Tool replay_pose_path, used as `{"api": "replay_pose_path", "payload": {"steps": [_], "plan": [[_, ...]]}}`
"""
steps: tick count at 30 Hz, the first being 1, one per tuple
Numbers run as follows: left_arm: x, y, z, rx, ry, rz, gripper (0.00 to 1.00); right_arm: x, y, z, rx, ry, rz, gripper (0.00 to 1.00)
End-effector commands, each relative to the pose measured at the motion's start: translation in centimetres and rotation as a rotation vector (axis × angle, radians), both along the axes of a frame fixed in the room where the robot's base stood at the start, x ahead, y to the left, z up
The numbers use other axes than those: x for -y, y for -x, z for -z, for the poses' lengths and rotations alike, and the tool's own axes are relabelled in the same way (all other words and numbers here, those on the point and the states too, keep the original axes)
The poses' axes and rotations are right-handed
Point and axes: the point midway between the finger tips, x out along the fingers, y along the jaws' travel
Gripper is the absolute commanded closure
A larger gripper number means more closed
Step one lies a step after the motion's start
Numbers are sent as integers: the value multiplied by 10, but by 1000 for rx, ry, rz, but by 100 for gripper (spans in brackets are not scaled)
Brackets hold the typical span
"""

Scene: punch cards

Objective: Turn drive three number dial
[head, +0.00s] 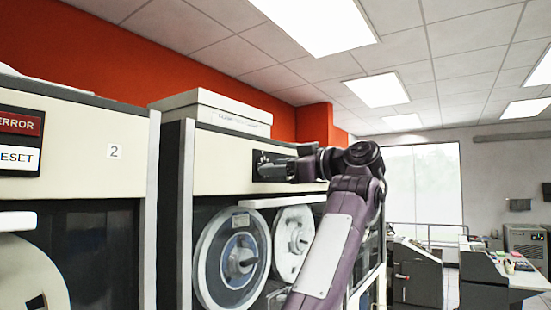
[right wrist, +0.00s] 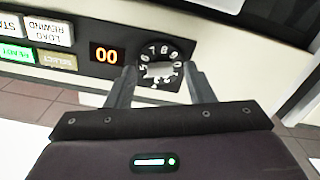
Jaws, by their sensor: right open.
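In the right wrist view, a round black number dial (right wrist: 160,62) with white digits sits on a cream panel. An orange "00" display (right wrist: 106,54) is just left of it. My right gripper (right wrist: 160,75) is open, with one finger on each side of the dial's lower part; I cannot tell whether the fingers touch it. In the head view the right gripper (head: 290,168) reaches the dark dial plate (head: 264,165) on the upper panel of a tape drive (head: 225,160), partly covering it. My left gripper is not in view.
Buttons (right wrist: 30,40) sit left of the display, close to the dial. Tape reels (head: 234,258) are below the panel. Drive 2 (head: 85,155) stands at the left with its ERROR and RESET buttons (head: 18,140). Desks and machines (head: 415,275) stand at the far right.

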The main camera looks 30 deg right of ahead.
Motion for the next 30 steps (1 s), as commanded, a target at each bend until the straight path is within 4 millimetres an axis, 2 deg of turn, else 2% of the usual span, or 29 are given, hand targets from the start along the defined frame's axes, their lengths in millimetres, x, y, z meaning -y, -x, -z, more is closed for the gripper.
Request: {"api": "replay_pose_path", "payload": {"steps": [3, 11, 21, 30], "plan": [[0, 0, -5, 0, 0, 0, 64, -3, -6, -1, 1, 0, 1, 52], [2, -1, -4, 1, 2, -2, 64, -3, -7, 0, 1, 0, 1, 53], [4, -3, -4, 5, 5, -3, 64, -3, -7, 0, 0, 0, 1, 96], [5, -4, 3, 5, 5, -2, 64, -3, -6, 2, -17, -42, 1, 96]]}}
